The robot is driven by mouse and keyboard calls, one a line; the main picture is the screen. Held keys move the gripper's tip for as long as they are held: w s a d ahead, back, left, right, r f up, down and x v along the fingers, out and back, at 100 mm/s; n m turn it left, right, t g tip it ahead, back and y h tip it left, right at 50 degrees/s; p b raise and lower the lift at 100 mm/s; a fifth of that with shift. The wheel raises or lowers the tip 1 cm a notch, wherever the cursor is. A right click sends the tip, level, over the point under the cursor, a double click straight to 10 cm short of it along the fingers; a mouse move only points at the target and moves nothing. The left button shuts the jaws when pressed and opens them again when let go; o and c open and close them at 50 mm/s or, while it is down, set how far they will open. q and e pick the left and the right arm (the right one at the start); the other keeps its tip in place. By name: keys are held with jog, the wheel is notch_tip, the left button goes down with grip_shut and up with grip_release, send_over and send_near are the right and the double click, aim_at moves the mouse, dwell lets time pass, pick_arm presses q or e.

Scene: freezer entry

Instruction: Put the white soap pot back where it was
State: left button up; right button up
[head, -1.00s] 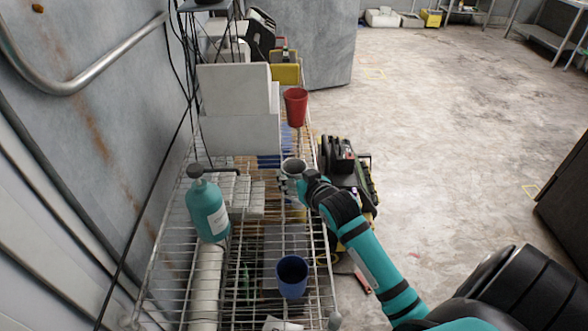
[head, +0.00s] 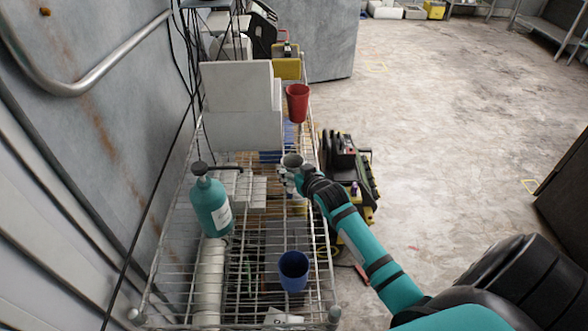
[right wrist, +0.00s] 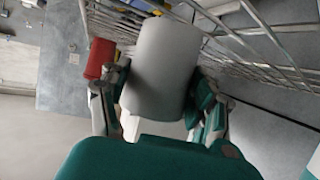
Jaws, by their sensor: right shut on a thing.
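The white soap pot (right wrist: 160,68) is a pale, plain cylinder; it fills the middle of the right wrist view. In the head view its open top (head: 292,161) shows over the right side of the wire shelf (head: 262,226). My right gripper (head: 290,177) is shut on the pot, with one finger on each side of it in the right wrist view (right wrist: 158,95). The pot looks roughly upright in the head view. Whether its base touches the shelf is hidden by the gripper. My left gripper is not in view.
A red cup (head: 297,103) stands behind the pot, and a blue cup (head: 293,271) stands nearer. A teal bottle (head: 211,205) and white boxes (head: 250,190) are to the left. A dark toolbox (head: 347,160) is on the floor right of the shelf. Bare wire shows around the blue cup.

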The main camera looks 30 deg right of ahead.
jog(key=o, duration=1.2)
jog(key=shift+c, duration=0.2)
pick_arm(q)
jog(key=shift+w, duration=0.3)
pick_arm(e)
jog(key=shift+o, duration=0.5)
jog(key=b+v, duration=0.1)
jog(key=v, duration=1)
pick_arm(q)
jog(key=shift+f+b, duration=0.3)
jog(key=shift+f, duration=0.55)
pick_arm(e)
jog(key=shift+s+a+r, duration=0.1)
jog(key=shift+s+r, duration=0.2)
jog(key=shift+s, duration=0.15)
